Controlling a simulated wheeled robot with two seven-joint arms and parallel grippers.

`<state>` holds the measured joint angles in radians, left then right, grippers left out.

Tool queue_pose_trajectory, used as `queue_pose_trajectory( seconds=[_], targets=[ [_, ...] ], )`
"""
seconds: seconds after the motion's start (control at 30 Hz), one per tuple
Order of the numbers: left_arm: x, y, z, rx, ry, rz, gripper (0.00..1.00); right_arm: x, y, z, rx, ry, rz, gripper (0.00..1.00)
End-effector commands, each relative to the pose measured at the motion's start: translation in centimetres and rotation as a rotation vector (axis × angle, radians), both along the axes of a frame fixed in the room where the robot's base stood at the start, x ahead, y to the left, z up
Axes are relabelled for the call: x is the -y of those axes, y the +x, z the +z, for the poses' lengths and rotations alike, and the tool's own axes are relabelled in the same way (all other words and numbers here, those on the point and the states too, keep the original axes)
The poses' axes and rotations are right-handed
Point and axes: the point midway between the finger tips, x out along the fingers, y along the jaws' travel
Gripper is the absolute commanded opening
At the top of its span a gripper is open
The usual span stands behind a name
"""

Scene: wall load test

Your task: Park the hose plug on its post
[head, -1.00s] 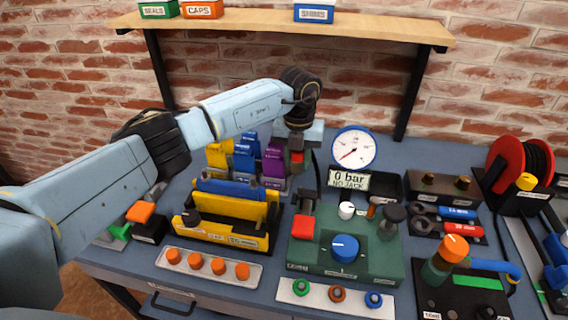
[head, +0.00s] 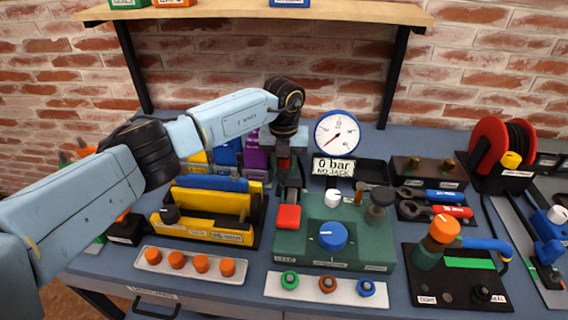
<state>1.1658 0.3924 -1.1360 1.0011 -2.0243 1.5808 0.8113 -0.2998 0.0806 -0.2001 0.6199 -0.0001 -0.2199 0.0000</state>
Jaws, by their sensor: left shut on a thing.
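My left gripper (head: 284,160) reaches in over the bench, pointing down, behind the red block of the green pump unit. It is shut on a small dark piece with a red part (head: 284,164), which is likely the hose plug. The fingers and wrist hide most of it. Just below stands a grey upright part (head: 293,186) at the back left of the green pump unit (head: 378,247). I cannot tell whether the held piece touches it, or which part is the post. My right gripper is not in view.
A round gauge (head: 338,133) with a "0 bar" sign (head: 334,168) stands right of the gripper. Yellow holders (head: 210,222) stand to its left. A red hose reel (head: 488,143) is at the right. A wooden shelf (head: 350,11) hangs above.

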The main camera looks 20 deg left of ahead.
Motion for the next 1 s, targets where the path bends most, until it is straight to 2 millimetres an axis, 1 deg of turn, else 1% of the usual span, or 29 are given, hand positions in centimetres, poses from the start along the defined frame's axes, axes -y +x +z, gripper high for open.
queue_pose_trajectory(
  seconds=[0.17,1.0],
  targets=[
    [0.0,0.0,-0.1,0.0,0.0,0.0,0.05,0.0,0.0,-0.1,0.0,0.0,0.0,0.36],
    [-0.1,0.0,-2.6,0.0,0.0,0.0,0.05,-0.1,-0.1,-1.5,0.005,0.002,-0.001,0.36]
  ],
)
